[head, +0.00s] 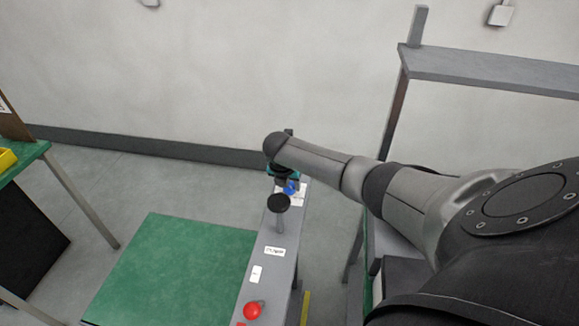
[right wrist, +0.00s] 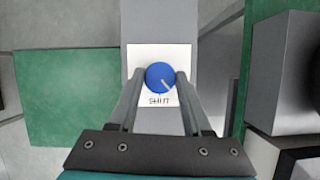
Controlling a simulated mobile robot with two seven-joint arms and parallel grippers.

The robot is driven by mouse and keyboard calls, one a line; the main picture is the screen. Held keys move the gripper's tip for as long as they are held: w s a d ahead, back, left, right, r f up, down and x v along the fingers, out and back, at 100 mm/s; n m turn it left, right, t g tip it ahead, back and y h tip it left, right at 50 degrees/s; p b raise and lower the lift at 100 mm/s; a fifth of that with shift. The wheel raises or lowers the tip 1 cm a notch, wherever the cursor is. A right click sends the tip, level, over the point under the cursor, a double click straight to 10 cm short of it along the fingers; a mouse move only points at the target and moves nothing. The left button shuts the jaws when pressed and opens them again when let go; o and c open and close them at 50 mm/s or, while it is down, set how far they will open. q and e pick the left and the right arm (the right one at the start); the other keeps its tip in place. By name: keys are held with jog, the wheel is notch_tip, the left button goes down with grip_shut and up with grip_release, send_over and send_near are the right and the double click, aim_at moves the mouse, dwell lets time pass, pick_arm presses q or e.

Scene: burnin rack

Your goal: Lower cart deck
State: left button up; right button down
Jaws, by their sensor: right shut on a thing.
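The cart deck is a flat green surface (head: 175,268) at the bottom of the head view. A grey control panel (head: 272,262) runs along its right side. A blue round knob (head: 290,188) sits on a white plate at the panel's far end. In the right wrist view the blue knob (right wrist: 160,75) has a pale pointer line towards its lower right, and a small dark label below it. My right gripper (head: 286,183) is over the knob, its two fingers (right wrist: 160,84) shut on the knob's sides. My left gripper is out of view.
A black-topped lever (head: 279,203) stands on the panel nearer than the knob. A red button (head: 252,310) is at the panel's near end. A green-topped table (head: 22,160) stands at left; a grey rack (head: 480,70) stands at right. Floor is clear behind the deck.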

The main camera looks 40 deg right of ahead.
jog(key=shift+w+m+g, duration=0.15)
jog(key=shift+m+g, duration=0.25)
jog(key=shift+m, duration=0.6)
jog(key=shift+a+m+g+h, duration=0.1)
jog(key=shift+m+g+h, duration=0.2)
jog(key=shift+m, duration=0.6)
jog(key=m+g+b, duration=0.1)
jog(key=m, duration=0.3)
jog(key=shift+g+b, duration=0.3)
jog(key=shift+b, duration=0.1)
jog(key=shift+c, duration=1.7)
grip_release()
jog(key=shift+w, duration=0.1)
